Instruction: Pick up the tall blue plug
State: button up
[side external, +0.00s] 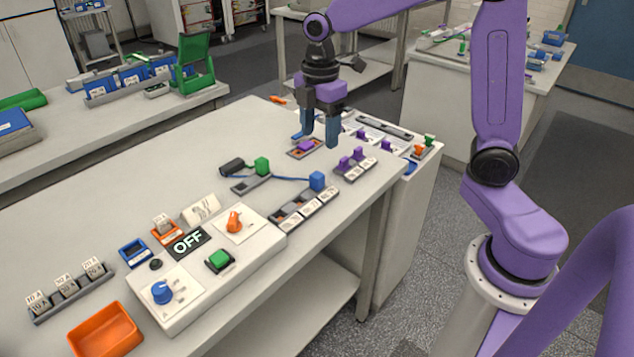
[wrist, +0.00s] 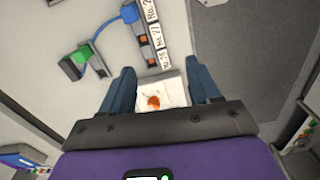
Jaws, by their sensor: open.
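The tall blue plug (side external: 317,180) stands at the far end of a dark labelled socket rail (side external: 288,212) near the table's right edge. A blue cable runs from it toward a green block (side external: 262,166) on a dark holder. In the wrist view the blue plug (wrist: 129,13) is at the top, beyond my fingertips and left of centre. My gripper (side external: 320,138) is open and empty, pointing down above the table's far end, behind the plug and apart from it. Both fingers (wrist: 158,72) also show spread in the wrist view.
Purple blocks (side external: 351,158) on a small labelled rail stand right of the plug. A purple piece (side external: 306,146) lies on a flat holder near my gripper. A control box (side external: 205,255) with knobs and an OFF sign stands nearer. The table's left middle is clear.

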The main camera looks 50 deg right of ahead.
jog(key=n, duration=0.1)
send_over(317, 174)
jog(key=f, duration=1.2)
jog(key=shift+a+f, duration=0.1)
jog(key=shift+a, duration=0.1)
jog(key=shift+d+f, duration=0.2)
jog(key=shift+f, duration=2.45)
jog(key=c, duration=1.1)
